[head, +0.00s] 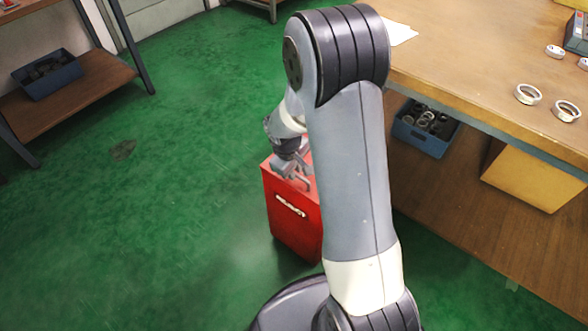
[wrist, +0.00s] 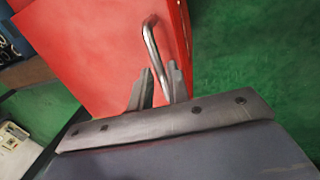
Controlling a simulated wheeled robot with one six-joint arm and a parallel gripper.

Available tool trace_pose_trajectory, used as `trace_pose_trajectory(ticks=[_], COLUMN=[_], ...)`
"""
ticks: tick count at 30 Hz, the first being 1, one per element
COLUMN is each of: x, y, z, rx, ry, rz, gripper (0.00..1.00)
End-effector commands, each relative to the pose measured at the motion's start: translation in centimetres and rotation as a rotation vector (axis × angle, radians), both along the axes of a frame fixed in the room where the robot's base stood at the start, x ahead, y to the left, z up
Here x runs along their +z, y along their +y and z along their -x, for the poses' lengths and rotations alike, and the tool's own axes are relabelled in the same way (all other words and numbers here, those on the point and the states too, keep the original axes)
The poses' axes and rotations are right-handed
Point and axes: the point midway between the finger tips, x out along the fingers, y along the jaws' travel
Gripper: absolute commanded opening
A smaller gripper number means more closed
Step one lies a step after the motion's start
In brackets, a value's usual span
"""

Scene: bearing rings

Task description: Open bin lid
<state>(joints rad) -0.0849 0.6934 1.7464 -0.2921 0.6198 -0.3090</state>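The red bin (head: 291,215) stands on the green floor beside the workbench, with a pale label on its front. Its lid (wrist: 90,50) is down, and a bent metal handle (wrist: 153,45) stands on it. My gripper (head: 298,182) is over the bin's top in the head view. In the wrist view its two fingers (wrist: 160,68) stand either side of the handle's near end, with a small gap around the bar. The fingers look open, and contact with the handle cannot be made out. My arm hides part of the bin's right side in the head view.
The workbench (head: 465,65) is on the right, with several rings (head: 528,94) on top. A blue crate of dark parts (head: 426,127) and a cardboard box (head: 532,177) sit on its lower shelf. Green floor (head: 170,220) is clear left of the bin.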

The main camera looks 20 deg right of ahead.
Motion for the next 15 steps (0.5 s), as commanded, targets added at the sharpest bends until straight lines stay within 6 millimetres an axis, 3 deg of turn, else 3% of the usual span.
trace_pose_trajectory(ticks=[6,15], x=[0.01,0.02], y=[0.0,0.0], z=[0.0,0.01], rx=[0.0,0.0], ry=[0.0,0.0], rz=[0.0,0.0], gripper=[0.0,0.0])
